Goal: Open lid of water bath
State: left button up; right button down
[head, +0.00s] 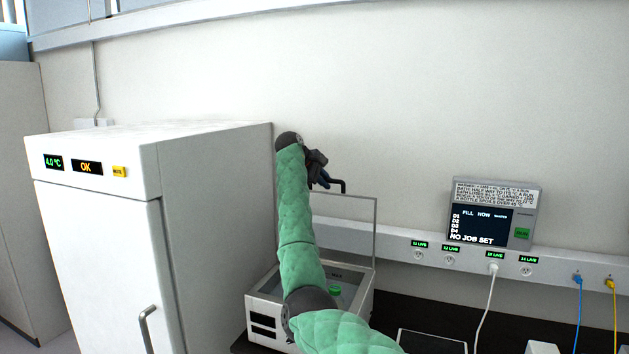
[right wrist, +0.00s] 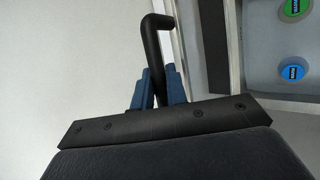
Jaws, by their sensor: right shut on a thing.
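The water bath (head: 283,319) is a white box on the dark bench, partly hidden behind my right arm. Its clear, grey-framed lid (head: 376,232) stands raised, roughly upright, near the wall. The black lid handle (head: 342,184) is at the lid's upper edge. It also shows in the right wrist view as a bent black bar (right wrist: 151,50). My right gripper (head: 322,179) is shut on this handle; its blue fingers (right wrist: 157,88) lie on both sides of the bar. My left gripper is not in view.
A green-topped item (head: 335,291) is inside the bath. A tall white fridge (head: 215,220) stands close on the left. A display panel (head: 494,214) and a socket rail (head: 400,251) with cables are on the wall at right. A flat device (head: 432,342) lies on the bench.

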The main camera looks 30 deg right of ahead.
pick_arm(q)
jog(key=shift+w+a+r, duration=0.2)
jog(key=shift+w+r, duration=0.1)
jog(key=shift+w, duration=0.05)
pick_arm(e)
jog(key=shift+w+d, duration=0.45)
jog(key=shift+d, duration=0.05)
jog(key=c, duration=1.4)
grip_release()
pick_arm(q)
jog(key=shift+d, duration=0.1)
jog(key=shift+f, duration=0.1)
pick_arm(e)
jog(key=shift+a, duration=0.1)
jog(key=shift+a+r, duration=0.1)
jog(key=shift+a, duration=0.05)
jog(key=shift+b+v, duration=0.95)
jog(key=shift+v, duration=0.15)
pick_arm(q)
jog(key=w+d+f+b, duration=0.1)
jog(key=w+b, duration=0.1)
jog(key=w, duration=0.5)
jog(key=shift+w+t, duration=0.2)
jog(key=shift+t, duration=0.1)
pick_arm(e)
jog(key=shift+r+v, duration=0.2)
jog(key=shift+v, duration=2.45)
